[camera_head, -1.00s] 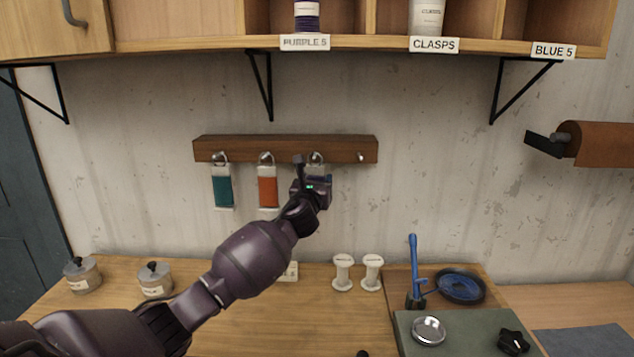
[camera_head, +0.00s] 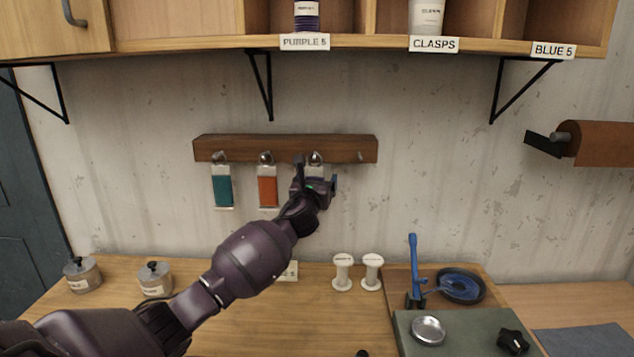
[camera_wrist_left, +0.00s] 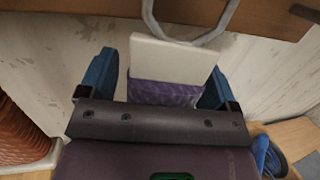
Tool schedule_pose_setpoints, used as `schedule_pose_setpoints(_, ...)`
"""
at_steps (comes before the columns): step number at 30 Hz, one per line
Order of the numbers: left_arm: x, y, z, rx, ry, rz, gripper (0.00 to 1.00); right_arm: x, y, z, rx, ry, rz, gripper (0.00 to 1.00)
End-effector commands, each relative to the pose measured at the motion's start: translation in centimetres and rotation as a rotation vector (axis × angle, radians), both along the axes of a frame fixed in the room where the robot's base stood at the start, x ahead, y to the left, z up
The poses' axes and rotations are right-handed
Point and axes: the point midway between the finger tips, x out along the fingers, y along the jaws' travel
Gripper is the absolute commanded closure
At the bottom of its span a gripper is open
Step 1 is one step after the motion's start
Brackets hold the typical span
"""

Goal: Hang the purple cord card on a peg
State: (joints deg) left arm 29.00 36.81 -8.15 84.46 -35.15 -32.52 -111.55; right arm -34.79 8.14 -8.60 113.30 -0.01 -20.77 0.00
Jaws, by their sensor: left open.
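The purple cord card (camera_wrist_left: 165,90), white above with purple cord wound below, is at the third peg (camera_head: 316,157) from the left on the wooden rail (camera_head: 285,143). In the left wrist view the peg's metal loop (camera_wrist_left: 193,40) is at the card's top edge, and the card appears to hang there. My left gripper (camera_head: 320,183) is open, its blue fingers apart on either side of the card; it also shows in the left wrist view (camera_wrist_left: 160,85). In the head view my gripper hides most of the card. My right gripper is not in view.
A teal card (camera_head: 222,187) and an orange card (camera_head: 267,187) hang on the two pegs to the left. The rightmost peg (camera_head: 361,156) is bare. The shelf (camera_head: 180,43) overhangs the rail. White spools (camera_head: 343,272) and lidded pots (camera_head: 155,280) stand on the bench below.

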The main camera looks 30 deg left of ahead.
Motion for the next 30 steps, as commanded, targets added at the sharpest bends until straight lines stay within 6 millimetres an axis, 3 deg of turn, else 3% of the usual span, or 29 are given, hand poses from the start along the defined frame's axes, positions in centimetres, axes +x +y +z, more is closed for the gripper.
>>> schedule_pose_setpoints(8,-1.1,-0.4,-0.2,0.001,0.0,-0.001,0.16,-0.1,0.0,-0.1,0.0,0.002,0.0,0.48)
schedule_pose_setpoints(21,-7.4,-2.6,-1.2,0.001,0.0,-0.002,0.16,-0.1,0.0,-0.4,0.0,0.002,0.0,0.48)
schedule_pose_setpoints(30,-9.9,-3.5,-1.5,0.0,0.0,-0.001,0.16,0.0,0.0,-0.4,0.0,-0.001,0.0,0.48)
